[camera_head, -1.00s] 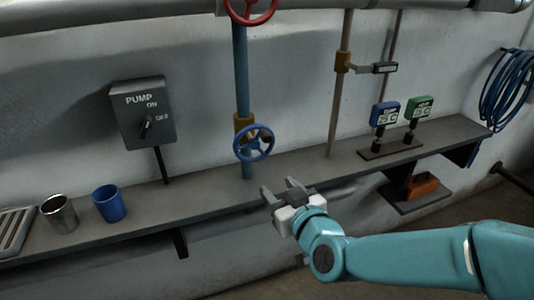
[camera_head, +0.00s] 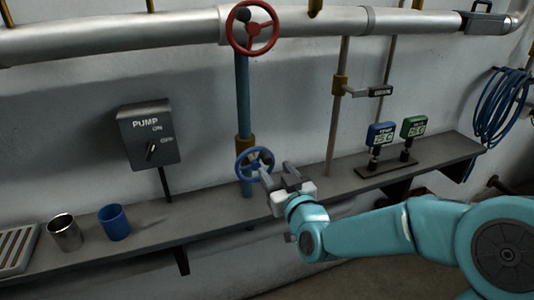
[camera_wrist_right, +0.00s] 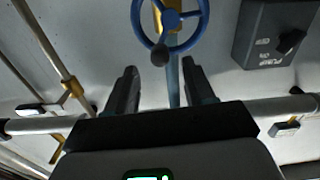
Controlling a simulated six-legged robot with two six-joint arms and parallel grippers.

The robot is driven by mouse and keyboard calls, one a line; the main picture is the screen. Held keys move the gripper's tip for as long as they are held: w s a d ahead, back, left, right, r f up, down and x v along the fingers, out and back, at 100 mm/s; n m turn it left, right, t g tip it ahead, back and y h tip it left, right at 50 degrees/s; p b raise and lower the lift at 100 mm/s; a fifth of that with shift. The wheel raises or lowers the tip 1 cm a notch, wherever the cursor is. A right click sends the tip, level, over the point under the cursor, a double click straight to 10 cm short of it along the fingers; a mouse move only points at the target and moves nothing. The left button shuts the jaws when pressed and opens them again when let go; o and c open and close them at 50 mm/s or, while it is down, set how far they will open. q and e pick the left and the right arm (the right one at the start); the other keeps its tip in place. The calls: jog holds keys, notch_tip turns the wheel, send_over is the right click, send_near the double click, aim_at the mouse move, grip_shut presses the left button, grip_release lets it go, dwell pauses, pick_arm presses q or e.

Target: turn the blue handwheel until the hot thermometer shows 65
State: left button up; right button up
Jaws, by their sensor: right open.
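The blue handwheel (camera_head: 254,164) sits low on the vertical blue pipe, above the shelf. In the right wrist view, the handwheel (camera_wrist_right: 172,20) shows its spokes and a dark knob on its near rim. My right gripper (camera_head: 278,174) is open and empty, just right of the wheel's lower rim in the head view. In the wrist view the open fingers (camera_wrist_right: 159,68) point toward the wheel, with the knob between and beyond them. A blue thermometer (camera_head: 380,136) and a green thermometer (camera_head: 413,128) stand on the shelf; their readings are too small to read surely. My left gripper is out of view.
A red handwheel (camera_head: 252,28) sits higher on the pipe. A pump switch box (camera_head: 149,135) is on the wall at left. A metal cup (camera_head: 66,233), a blue cup (camera_head: 114,222) and a grate (camera_head: 15,248) stand on the shelf (camera_head: 205,213). A blue hose (camera_head: 501,108) hangs at right.

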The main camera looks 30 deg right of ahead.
aim_at(269, 163)
jog(key=p+x, duration=0.1)
jog(key=x, duration=0.5)
jog(key=shift+w+d, duration=0.1)
jog(key=shift+w, duration=0.1)
grip_shut()
